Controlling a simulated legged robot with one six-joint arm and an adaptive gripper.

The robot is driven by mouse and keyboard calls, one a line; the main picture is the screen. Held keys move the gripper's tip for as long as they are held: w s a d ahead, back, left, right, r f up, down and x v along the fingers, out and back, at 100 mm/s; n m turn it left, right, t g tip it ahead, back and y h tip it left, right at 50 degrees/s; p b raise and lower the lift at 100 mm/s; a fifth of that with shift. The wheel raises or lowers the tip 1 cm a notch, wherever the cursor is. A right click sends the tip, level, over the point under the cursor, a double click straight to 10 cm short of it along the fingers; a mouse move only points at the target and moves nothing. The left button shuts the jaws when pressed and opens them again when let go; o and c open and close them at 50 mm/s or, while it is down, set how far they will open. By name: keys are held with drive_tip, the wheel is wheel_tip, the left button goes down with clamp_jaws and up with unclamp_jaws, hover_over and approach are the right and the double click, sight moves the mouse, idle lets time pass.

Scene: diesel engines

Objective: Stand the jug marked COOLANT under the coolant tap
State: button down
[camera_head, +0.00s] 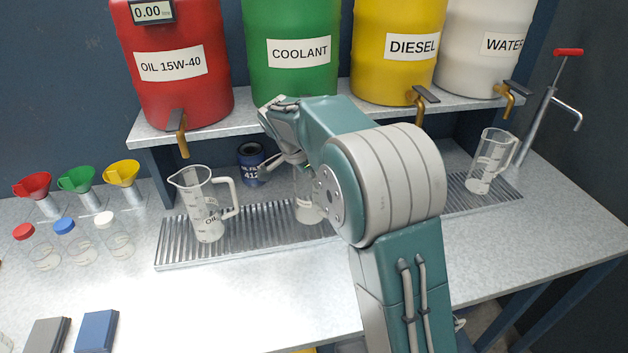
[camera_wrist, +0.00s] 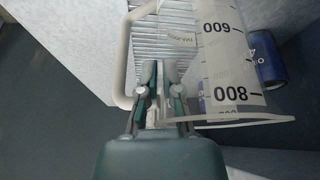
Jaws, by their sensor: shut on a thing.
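The clear jug marked COOLANT (camera_head: 306,208) stands on the drip tray below the green COOLANT drum (camera_head: 290,45), mostly hidden behind my arm. In the wrist view the jug (camera_wrist: 225,60) fills the upper right, with its printed scale and part of a label facing away. A pale handle (camera_wrist: 127,65) shows at its left. My gripper (camera_wrist: 160,90) is shut on the jug, close to its handle side; the exact contact is unclear. In the head view my gripper (camera_head: 288,160) is partly hidden at the jug's top. The coolant tap is hidden behind my arm.
The ribbed drip tray (camera_head: 180,250) also carries the OIL jug (camera_head: 205,205) at left and another jug (camera_head: 492,160) at right. A blue filter can (camera_head: 251,160) stands behind.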

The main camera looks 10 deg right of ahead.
drive_tip(key=shift+d+f, duration=0.1)
drive_tip(key=c, duration=0.8)
unclamp_jaws()
drive_tip(key=shift+a+f, duration=0.1)
drive_tip(key=shift+a, duration=0.15)
drive_tip(key=shift+d, duration=0.15)
